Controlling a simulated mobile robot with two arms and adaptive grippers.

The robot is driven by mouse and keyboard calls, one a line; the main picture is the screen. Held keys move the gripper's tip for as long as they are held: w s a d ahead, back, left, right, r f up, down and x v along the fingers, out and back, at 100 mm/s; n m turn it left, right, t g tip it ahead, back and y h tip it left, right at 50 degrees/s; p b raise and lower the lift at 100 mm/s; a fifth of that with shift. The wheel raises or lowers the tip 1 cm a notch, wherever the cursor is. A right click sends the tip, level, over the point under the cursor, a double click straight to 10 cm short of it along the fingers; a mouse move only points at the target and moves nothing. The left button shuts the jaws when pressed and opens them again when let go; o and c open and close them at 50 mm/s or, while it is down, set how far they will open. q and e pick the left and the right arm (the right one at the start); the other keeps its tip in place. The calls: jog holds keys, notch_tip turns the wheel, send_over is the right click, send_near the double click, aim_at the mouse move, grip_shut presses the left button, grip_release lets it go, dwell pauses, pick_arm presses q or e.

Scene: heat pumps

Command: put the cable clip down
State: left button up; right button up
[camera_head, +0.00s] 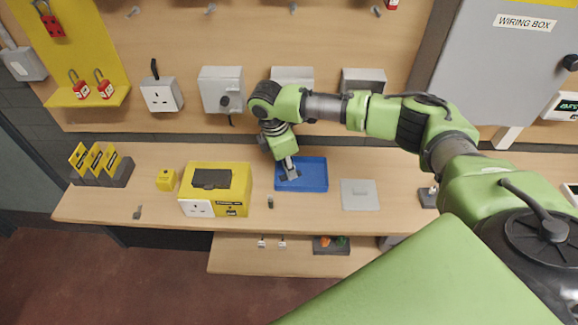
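My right gripper (289,175) points down at the blue tray (317,182) on the workbench. Its fingers are small and dark here, over the left part of the tray, and I cannot tell if they are open or shut. No cable clip can be made out for certain in or under the fingers. A small dark item (270,202) lies on the bench just left of the tray, and a small grey item (138,211) lies near the front edge; I cannot tell what either is. My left gripper is not in view.
A yellow box with a socket (233,183), a small yellow block (166,180) and a rack of yellow cards (101,166) stand left of the tray. A grey plate (360,194) lies to its right. Wall boxes and a wiring box (510,70) hang behind. A lower shelf (232,254) runs below.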

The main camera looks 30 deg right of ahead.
aim_at(281, 177)
jog(key=o, duration=0.4)
jog(key=b+v, duration=0.3)
jog(key=v, duration=0.9)
